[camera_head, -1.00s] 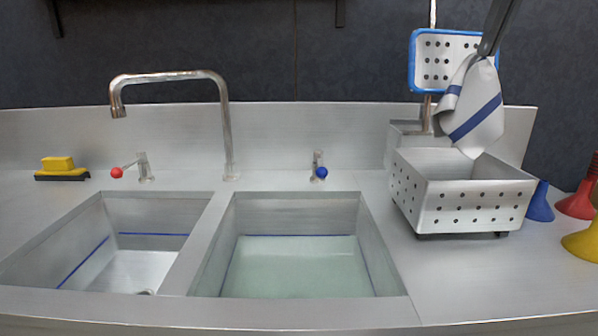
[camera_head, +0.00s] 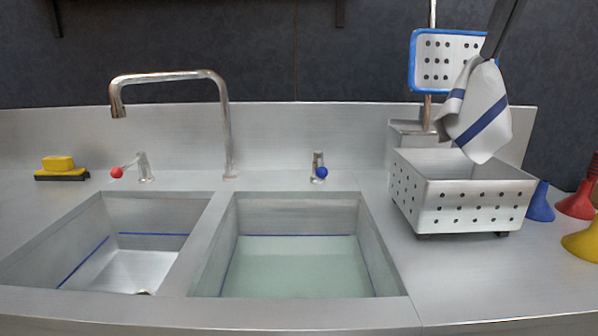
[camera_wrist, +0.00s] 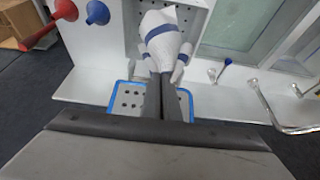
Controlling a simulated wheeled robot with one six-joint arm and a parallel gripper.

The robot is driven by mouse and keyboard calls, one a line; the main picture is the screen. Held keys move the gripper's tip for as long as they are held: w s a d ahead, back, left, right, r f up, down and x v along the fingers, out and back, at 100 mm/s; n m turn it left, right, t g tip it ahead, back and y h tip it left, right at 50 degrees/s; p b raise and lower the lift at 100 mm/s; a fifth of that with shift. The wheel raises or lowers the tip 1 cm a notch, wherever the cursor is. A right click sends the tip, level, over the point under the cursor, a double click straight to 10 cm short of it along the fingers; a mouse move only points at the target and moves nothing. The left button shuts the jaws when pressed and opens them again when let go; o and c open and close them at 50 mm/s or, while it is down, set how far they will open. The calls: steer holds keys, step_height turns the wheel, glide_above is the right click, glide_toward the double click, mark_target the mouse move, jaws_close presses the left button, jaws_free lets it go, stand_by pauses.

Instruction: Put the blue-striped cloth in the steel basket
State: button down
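The white cloth with blue stripes (camera_head: 480,115) hangs from my gripper (camera_head: 490,52) above the steel basket (camera_head: 470,205). My gripper is shut on the cloth's top end. The cloth's lowest tip hangs at about the height of the basket's rim in the head view. In the wrist view, the cloth (camera_wrist: 161,38) hangs beyond my fingertips (camera_wrist: 160,76), over the basket, whose perforated wall (camera_wrist: 197,18) shows beside it. The basket has holes in its sides and stands on the counter right of the sinks. Its floor is mostly hidden in the head view.
A blue-framed perforated panel (camera_head: 425,62) on a post stands behind the basket. A blue funnel (camera_head: 540,203), a red one (camera_head: 577,201) and a yellow one (camera_head: 582,243) are to its right. The water-filled sink (camera_head: 295,265) lies left, with a tall faucet (camera_head: 228,130) behind.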

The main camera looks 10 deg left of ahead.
steer(key=shift+w+f, duration=0.5)
steer(key=shift+f, duration=4.15)
steer(key=shift+w+f, duration=0.45)
steer(key=shift+f, duration=4.2)
steer(key=shift+w+f, duration=0.5)
steer(key=shift+f, duration=4.15)
steer(key=c, duration=0.6)
jaws_free()
steer(key=shift+c, duration=0.2)
step_height(320, 180, up, 6)
steer(key=s+g, duration=0.1)
steer(key=g, duration=0.2)
steer(key=shift+s, duration=0.15)
steer(key=shift+d, duration=0.1)
